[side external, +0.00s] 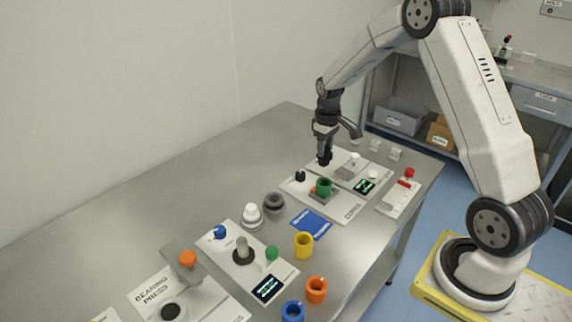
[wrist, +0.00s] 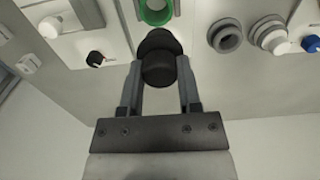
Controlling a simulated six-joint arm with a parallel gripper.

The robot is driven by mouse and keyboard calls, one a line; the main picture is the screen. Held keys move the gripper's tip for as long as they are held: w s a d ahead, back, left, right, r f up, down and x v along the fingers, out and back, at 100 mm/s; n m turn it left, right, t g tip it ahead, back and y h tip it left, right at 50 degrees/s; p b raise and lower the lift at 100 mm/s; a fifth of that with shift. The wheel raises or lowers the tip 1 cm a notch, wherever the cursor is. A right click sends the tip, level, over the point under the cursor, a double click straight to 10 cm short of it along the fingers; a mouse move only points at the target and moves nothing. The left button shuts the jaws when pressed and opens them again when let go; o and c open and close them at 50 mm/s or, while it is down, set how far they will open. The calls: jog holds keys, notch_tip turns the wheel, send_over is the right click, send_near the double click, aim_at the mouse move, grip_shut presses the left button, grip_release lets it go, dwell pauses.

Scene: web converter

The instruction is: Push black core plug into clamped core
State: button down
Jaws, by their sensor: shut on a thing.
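My gripper (wrist: 158,75) is shut on the black core plug (wrist: 158,60), which sits between the two fingertips in the wrist view. The green core (wrist: 156,14) lies beyond the plug at the top edge of that view, partly cut off, its hollow facing up. The plug appears above the core, with a small gap. The exact alignment is hard to tell from these views.
A black knob (side external: 300,176) stands left of the core and a small lit screen (side external: 364,186) to its right.

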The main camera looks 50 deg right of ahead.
aim_at(326, 162)
jog(key=shift+s+d, duration=0.25)
jog(key=shift+d, duration=0.05)
jog(key=shift+f, duration=0.15)
jog(key=shift+f, duration=2.6)
jog(key=shift+f, duration=2.2)
dwell(1.2)
jog(key=shift+c, duration=1.1)
grip_release()
jog(key=shift+r, duration=0.15)
